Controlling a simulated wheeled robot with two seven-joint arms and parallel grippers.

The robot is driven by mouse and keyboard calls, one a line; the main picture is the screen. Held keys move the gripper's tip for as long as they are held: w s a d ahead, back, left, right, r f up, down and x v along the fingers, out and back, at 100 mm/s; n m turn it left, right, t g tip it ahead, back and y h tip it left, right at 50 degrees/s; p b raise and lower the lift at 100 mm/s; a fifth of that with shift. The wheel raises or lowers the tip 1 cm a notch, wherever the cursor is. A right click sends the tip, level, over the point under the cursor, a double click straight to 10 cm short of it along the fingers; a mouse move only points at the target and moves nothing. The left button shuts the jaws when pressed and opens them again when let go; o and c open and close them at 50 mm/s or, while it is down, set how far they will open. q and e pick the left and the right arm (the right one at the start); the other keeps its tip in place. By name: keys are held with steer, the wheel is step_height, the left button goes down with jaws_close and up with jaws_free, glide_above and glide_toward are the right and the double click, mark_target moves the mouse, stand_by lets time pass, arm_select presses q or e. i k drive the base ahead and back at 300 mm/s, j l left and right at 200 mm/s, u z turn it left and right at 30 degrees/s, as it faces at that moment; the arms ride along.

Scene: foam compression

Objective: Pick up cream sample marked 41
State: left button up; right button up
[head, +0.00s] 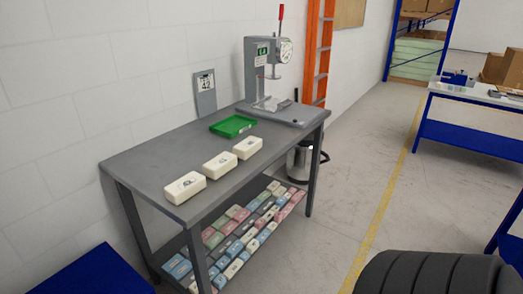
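Three cream foam samples lie in a slanting row along the front of the grey workbench (155,165). The nearest sample (186,194) is at the left end, the middle sample (219,167) is beside it, and the farthest sample (247,150) is closest to the green tray. Each has dark marks on its top, too small to read surely, so I cannot tell which is 41. The samples are apart from each other and nothing touches them from above. Neither of my grippers is in view.
An empty-looking green tray (232,125) lies behind the samples. A grey press (263,70) with a dial and red lever stands at the bench's far end. A sign reading 42 (205,92) leans on the wall. Coloured blocks fill the lower shelf.

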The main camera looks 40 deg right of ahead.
mark_target(214, 169)
steer(key=i+l+z, duration=0.15)
steer(key=l, duration=0.2)
steer(key=l+z, duration=0.2)
steer(key=l, duration=0.15)
steer(key=i+l+z, duration=0.15)
steer(key=l, duration=0.2)
steer(key=i+l+z, duration=0.2)
steer(key=k+l, duration=0.05)
steer(key=l, duration=0.05)
